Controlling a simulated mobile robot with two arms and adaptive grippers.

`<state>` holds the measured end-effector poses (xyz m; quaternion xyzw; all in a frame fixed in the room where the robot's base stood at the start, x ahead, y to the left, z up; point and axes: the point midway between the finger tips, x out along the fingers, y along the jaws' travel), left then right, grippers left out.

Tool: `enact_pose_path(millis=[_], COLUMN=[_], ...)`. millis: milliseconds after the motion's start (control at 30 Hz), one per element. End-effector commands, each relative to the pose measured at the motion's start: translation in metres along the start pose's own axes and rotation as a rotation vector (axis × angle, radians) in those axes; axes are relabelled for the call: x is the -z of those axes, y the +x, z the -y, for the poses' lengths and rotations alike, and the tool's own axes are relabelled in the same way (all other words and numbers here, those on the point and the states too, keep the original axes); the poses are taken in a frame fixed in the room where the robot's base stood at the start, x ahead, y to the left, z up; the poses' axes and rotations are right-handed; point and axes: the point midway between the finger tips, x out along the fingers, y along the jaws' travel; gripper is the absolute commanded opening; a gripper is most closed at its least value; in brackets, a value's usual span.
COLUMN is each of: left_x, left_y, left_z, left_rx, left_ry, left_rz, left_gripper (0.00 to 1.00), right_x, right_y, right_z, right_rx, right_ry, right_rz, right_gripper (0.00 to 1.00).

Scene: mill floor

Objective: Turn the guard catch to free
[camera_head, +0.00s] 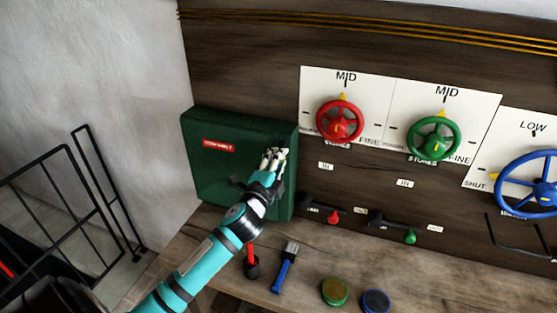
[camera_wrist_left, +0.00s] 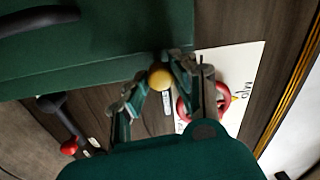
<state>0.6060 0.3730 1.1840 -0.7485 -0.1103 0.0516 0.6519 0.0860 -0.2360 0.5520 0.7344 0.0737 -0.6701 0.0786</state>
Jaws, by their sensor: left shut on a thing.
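The green guard box (camera_head: 235,160) with a red label (camera_head: 219,144) is fixed to the dark wooden panel; its side also shows in the left wrist view (camera_wrist_left: 100,70). A round yellow knob (camera_wrist_left: 160,77), which looks like the guard catch, sits at the edge of the box. My left gripper (camera_head: 275,156) reaches to the right part of the box. In the left wrist view its fingertips (camera_wrist_left: 161,80) are shut on the knob from both sides. In the head view the gripper hides the knob, and I cannot tell which way the catch points.
Right of the box are a red wheel (camera_head: 340,121), a green wheel (camera_head: 433,138) and a blue wheel (camera_head: 530,183). Below are levers with a red knob (camera_head: 333,217) and a green knob (camera_head: 410,237). A blue brush (camera_head: 284,268) and round tins (camera_head: 335,291) lie on the bench.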

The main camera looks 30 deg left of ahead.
Motion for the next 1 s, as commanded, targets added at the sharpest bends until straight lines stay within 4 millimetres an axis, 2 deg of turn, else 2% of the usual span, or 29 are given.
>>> enact_pose_path(millis=[367, 400, 567, 867, 1000], left_x=[0.000, 0.000, 0.000, 0.000, 0.001], left_y=[0.000, 0.000, 0.000, -0.003, -0.019], left_z=[-0.002, -0.002, -0.001, -0.001, -0.002], left_rx=[-0.003, -0.003, -0.002, -0.001, -0.003], left_ry=[0.005, 0.005, 0.004, 0.004, 0.003], left_rz=[0.000, 0.000, 0.000, -0.001, -0.002], left_gripper=[0.00, 0.30, 0.49, 0.49, 0.49], right_x=[0.000, 0.000, 0.000, 0.001, 0.001], right_y=[0.000, 0.000, 0.000, 0.000, 0.000], right_z=[0.000, 0.000, 0.000, 0.000, 0.000], right_rx=[0.000, 0.000, 0.000, 0.000, 0.001], right_ry=[0.001, 0.001, 0.001, 0.001, 0.001], right_rz=[0.000, 0.000, 0.000, -0.001, -0.001], right_gripper=[0.40, 0.40, 0.40, 0.40, 0.40])
